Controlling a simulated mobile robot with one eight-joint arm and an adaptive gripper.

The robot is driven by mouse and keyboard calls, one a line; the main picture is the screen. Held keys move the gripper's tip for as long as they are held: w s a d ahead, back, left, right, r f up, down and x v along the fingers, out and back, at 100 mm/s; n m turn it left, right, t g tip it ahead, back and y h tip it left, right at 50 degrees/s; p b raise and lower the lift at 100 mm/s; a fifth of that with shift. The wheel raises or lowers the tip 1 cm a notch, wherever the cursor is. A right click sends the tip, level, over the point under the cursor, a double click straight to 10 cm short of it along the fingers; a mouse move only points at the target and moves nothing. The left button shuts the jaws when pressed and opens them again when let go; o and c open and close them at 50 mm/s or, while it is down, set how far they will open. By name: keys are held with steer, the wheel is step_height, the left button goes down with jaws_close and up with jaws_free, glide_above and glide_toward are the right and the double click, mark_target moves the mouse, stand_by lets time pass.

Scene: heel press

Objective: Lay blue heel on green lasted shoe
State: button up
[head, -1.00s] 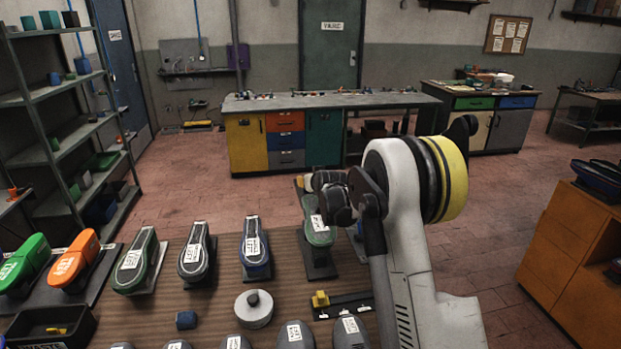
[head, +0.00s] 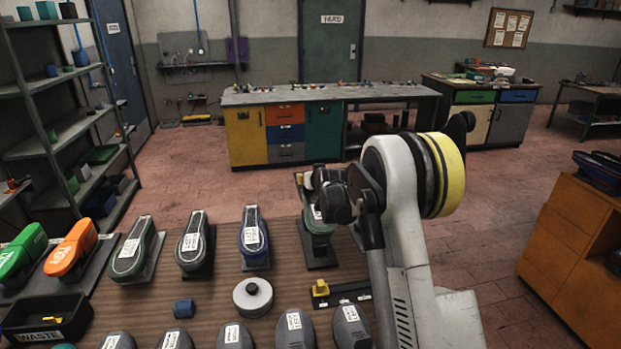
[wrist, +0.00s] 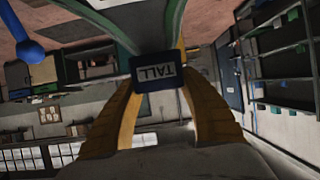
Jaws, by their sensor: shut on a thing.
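The blue heel (wrist: 158,84), a dark blue block with a "TALL" label, is held between the two yellow-orange fingers of my gripper (wrist: 160,68) in the wrist view. A green-edged shoe (wrist: 110,18) shows just beyond it, at the top of that view. Its edge lies right by the heel; I cannot tell if they touch. In the head view, my gripper (head: 318,192) is over the rear of a green shoe (head: 318,230) on a dark stand and hides part of it and the heel. Another green-edged shoe (head: 133,250) stands at the left of the row.
A grey shoe (head: 193,243) and a blue shoe (head: 254,240) stand in the row. A small blue block (head: 184,309), a round grey piece (head: 253,298) and a yellow piece (head: 321,288) lie nearer. A black waste bin (head: 48,319) is at left. Several grey shoes line the front.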

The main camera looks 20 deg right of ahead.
steer(key=shift+f+b, duration=0.55)
steer(key=shift+f, duration=0.1)
steer(key=o, duration=1.3)
steer(key=v, duration=1.2)
